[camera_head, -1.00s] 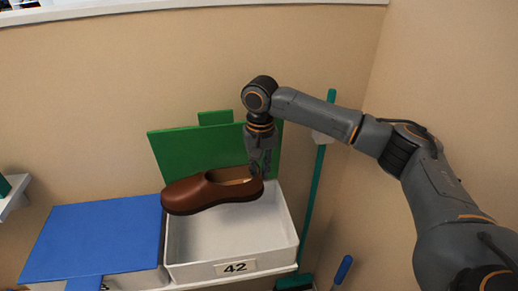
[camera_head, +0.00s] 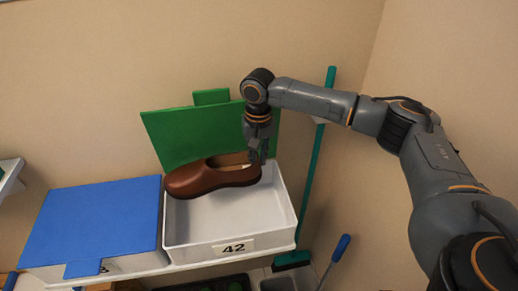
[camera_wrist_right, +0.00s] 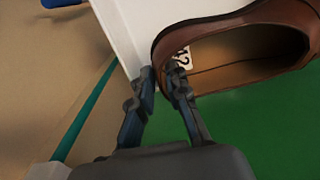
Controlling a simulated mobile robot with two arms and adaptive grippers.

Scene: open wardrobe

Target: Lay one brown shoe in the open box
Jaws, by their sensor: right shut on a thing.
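A brown shoe (camera_head: 205,180) hangs sole down over the back part of an open white box (camera_head: 228,246) labelled 42, toe to the left across the left wall. My right gripper (camera_head: 257,158) comes from above and is shut on the shoe's heel rim. In the right wrist view the fingers (camera_wrist_right: 165,80) meet at the rim of the shoe (camera_wrist_right: 262,25), with a corner of the box (camera_wrist_right: 125,30) beyond. I cannot tell whether the sole touches the box. My left gripper is not in view.
A green lid (camera_head: 185,130) stands upright behind the box. A closed box with a blue lid (camera_head: 95,222) stands directly left. A green-handled broom (camera_head: 312,185) leans to the right, with a blue handle (camera_head: 337,255) near it. The box's front part is empty.

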